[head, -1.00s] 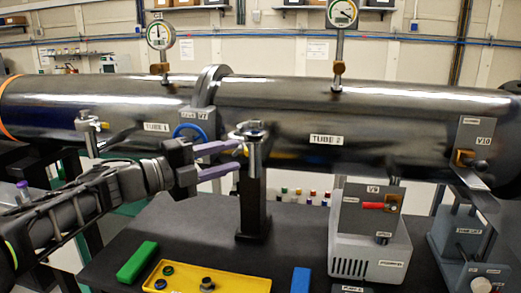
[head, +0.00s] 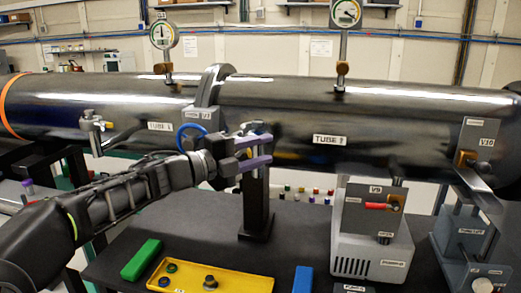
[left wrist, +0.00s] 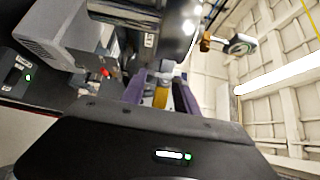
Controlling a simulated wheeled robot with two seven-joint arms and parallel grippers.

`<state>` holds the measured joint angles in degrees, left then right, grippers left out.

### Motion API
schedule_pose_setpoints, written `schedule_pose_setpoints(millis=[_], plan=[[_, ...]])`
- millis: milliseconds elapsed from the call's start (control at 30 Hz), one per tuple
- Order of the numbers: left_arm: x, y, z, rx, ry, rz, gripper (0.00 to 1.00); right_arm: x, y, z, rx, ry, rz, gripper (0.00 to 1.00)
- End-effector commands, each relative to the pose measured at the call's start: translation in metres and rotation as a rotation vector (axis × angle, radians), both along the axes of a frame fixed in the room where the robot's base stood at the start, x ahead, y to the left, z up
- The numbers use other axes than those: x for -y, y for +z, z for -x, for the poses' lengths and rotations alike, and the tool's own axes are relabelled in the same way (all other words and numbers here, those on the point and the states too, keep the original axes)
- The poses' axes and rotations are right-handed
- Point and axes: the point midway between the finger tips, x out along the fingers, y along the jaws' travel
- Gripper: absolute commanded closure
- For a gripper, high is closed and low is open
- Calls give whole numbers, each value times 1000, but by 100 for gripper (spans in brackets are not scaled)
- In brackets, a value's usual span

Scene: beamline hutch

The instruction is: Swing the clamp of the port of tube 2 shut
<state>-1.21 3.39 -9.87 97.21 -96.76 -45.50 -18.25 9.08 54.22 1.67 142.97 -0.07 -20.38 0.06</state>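The dark tube labelled TUBE 2 (head: 405,122) lies across the middle of the head view. Its port (head: 255,128) is at the tube's left front, partly hidden by my gripper. My left gripper (head: 268,149) is at this port, its two purple fingers apart, one above the other. A yellow part (left wrist: 160,97) shows between the fingers in the left wrist view; it looks like part of the port's clamp. I cannot tell whether the fingers touch it. How far the clamp stands open is hidden. My right gripper is not in view.
TUBE 1 (head: 60,106), with a similar port (head: 95,125), lies to the left. A blue handwheel (head: 192,138) is just above my left wrist. The bench below holds a yellow tray (head: 235,284), a green block (head: 141,259), a blue block (head: 302,280) and a pump (head: 370,258).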

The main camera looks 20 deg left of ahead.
Motion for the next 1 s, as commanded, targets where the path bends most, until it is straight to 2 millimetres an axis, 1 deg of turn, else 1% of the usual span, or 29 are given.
schedule_pose_setpoints(millis=[67, 500, 533, 1000], plan=[[0, 0, 0, 0, 0, 0, 64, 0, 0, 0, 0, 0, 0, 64], [0, 0, 0, 0, 0, 0, 99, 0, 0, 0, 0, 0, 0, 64], [0, 0, 0, 0, 0, 0, 100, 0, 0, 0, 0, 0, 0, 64], [0, 0, 0, -1, 0, 0, 100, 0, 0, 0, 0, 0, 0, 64]])
